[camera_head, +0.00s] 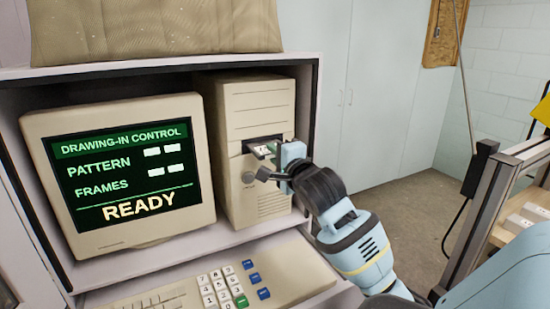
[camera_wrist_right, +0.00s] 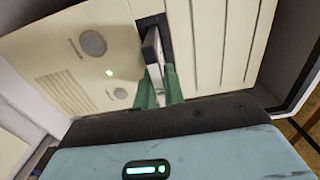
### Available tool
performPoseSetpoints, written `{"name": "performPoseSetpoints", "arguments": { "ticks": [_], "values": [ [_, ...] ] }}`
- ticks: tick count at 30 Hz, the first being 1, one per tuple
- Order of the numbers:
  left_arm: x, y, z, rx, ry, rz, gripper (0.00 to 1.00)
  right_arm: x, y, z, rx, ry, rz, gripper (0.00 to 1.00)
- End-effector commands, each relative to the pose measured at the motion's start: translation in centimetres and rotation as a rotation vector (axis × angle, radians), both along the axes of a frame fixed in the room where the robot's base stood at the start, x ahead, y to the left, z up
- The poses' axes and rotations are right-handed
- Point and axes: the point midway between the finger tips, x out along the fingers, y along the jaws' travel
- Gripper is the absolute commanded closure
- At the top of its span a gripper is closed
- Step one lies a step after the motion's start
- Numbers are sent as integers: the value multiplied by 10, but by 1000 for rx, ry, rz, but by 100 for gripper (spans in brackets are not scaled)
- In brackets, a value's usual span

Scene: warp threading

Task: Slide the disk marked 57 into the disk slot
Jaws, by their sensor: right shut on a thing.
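The disk (camera_head: 262,150) is a small pale piece at the disk slot (camera_head: 254,141) in the front of the beige computer tower (camera_head: 254,105). Its marking is not legible. My right gripper (camera_head: 276,152) is at the tower front, shut on the disk. In the right wrist view, the green fingertips (camera_wrist_right: 160,88) pinch the disk (camera_wrist_right: 152,48), and its far end is at the dark slot (camera_wrist_right: 147,22). How deep it sits in the slot I cannot tell. My left gripper is not in view.
A monitor (camera_head: 120,170) reading READY stands left of the tower in a shelf (camera_head: 304,110). A keyboard (camera_head: 215,285) lies below. A metal frame (camera_head: 500,200) stands at the right. Pale cabinet doors (camera_head: 345,90) are behind, with open floor (camera_head: 420,170) before them.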

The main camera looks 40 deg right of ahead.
Motion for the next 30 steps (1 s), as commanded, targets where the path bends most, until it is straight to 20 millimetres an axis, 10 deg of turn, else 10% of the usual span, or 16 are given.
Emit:
{"name": "performPoseSetpoints", "arguments": {
  "ticks": [30],
  "values": [
    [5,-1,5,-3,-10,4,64,40,-13,0,1,-1,0,100]
  ]
}}
